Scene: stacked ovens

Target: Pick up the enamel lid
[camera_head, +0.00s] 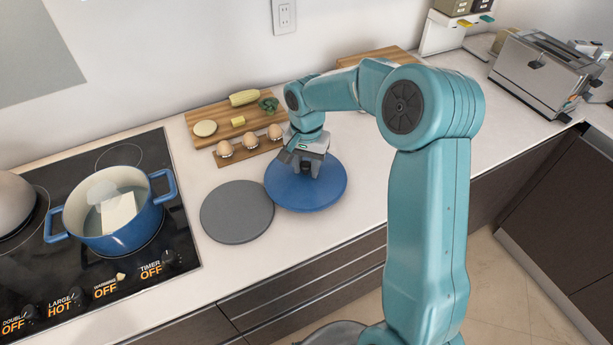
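The enamel lid (328,193) is a blue disc lying flat on the white counter, right of a grey round mat (237,213). Their edges are very close, and I cannot tell whether they touch. My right gripper (306,170) points down over the middle of the lid, with its fingertips at or just above it. The fingers hide the lid's centre, so any knob there is hidden. I cannot tell whether the fingers are closed on something. My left gripper is not in view.
A blue pot (111,235) with a white block inside stands on the black cooktop (179,232) at left. Behind the lid are an egg holder (239,153) and a cutting board (200,116) with food. A toaster (540,72) stands far right.

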